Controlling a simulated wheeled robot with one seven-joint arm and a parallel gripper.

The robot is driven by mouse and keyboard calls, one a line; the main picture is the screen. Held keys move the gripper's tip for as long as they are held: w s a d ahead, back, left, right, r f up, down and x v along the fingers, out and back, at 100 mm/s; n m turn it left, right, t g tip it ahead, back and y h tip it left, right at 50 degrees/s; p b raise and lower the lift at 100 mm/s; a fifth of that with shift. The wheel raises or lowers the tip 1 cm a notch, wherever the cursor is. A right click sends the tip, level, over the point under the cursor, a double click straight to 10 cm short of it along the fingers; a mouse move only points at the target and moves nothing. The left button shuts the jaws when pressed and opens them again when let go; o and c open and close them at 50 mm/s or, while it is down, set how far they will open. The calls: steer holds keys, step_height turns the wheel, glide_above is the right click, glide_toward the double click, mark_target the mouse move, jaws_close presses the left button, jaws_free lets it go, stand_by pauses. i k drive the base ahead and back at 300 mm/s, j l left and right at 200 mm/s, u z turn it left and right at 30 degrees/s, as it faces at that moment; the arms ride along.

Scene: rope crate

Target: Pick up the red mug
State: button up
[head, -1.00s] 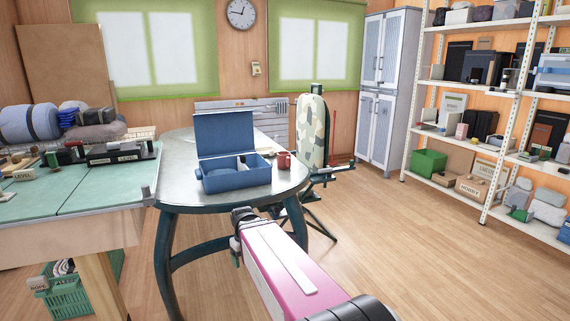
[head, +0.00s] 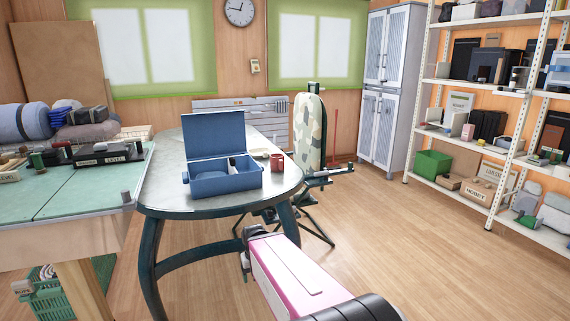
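The red mug (head: 277,162) stands upright on the round-ended grey table (head: 225,207), near its right edge. It is just right of an open blue box (head: 224,182) with its lid raised. My arm reaches in from the bottom of the picture. My gripper (head: 246,262) is at its far end, in front of the table and lower in the picture than the mug, apart from it. The fingers are small, dark and mostly hidden by my arm, so I cannot see whether they are open.
A green-topped workbench (head: 60,208) stands close on the left. An ironing board with a patterned cover (head: 310,130) stands behind the table's right side. White shelves (head: 470,140) line the right wall. The wooden floor (head: 400,250) between is clear.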

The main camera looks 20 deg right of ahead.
mark_target(277, 159)
steer(key=i+l, duration=0.1)
steer(key=l, duration=0.25)
steer(key=i+l, duration=0.1)
steer(key=l, duration=0.25)
steer(key=i+l, duration=0.15)
steer(key=l, duration=0.15)
steer(key=i+l, duration=0.1)
steer(key=l, duration=0.25)
steer(key=i+l, duration=0.1)
steer(key=l, duration=0.25)
